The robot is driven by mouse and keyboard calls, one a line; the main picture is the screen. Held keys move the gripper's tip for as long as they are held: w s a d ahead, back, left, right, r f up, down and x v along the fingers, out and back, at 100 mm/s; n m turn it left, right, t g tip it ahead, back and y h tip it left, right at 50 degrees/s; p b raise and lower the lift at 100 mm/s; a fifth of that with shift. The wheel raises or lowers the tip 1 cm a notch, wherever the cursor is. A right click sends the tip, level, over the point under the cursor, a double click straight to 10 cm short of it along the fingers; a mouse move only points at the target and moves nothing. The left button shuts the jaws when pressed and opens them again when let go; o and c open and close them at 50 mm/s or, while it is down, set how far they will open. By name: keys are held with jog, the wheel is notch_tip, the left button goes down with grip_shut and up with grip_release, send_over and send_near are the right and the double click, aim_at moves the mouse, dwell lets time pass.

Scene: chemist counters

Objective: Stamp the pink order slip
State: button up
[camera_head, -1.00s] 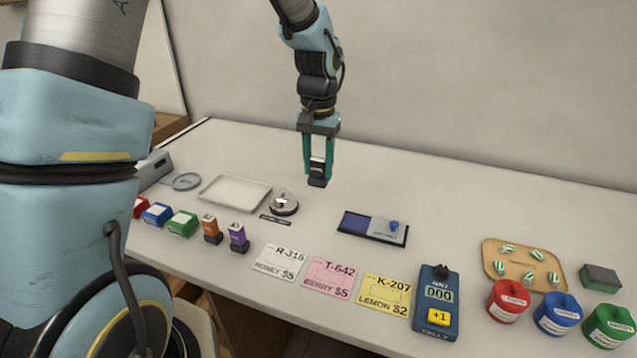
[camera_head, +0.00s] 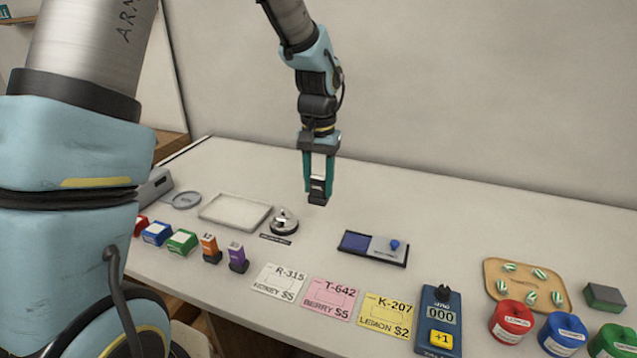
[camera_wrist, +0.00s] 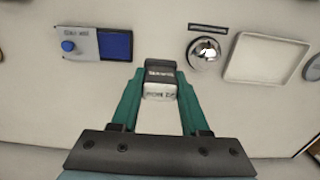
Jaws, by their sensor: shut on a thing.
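The pink order slip (camera_head: 328,298), marked T-642 BERRY $5, lies flat between a white slip and a yellow slip near the counter's front edge. My gripper (camera_head: 318,180) is shut on a small dark stamp (camera_head: 317,191) with a white label and holds it above the counter, behind the slips. The stamp also shows between the fingers in the wrist view (camera_wrist: 160,76). An open ink pad (camera_head: 355,242), blue at left with a grey part and blue knob at right, lies to the right of my gripper. The pink slip is not in the wrist view.
A silver bell (camera_head: 284,221) and white tray (camera_head: 236,212) stand left of my gripper. Orange (camera_head: 209,247) and purple (camera_head: 237,257) stamps stand left of the slips. A blue tally counter (camera_head: 438,320) stands right of the yellow slip (camera_head: 385,315).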

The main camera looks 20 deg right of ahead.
jog(key=s+d+p, duration=0.1)
jog(key=s+d, duration=0.1)
jog(key=s+d+f+p, duration=0.1)
jog(key=s+d+p, duration=0.3)
jog(key=shift+s+d+f, duration=0.15)
jog(key=shift+d+f, duration=0.1)
jog(key=shift+d, duration=0.15)
jog(key=shift+c, duration=0.2)
jog(key=shift+s+d+f+b, duration=0.1)
jog(key=shift+f+b, duration=0.95)
jog(key=shift+f, duration=0.55)
jog(key=shift+s+d+f+b, duration=0.1)
jog(key=shift+f+b, duration=0.9)
jog(key=shift+f, duration=0.6)
jog(key=shift+f+b, duration=0.3)
jog(key=shift+f, duration=0.25)
jog(key=shift+r, duration=0.1)
notch_tip(320, 180, up, 7)
jog(key=p, duration=0.5)
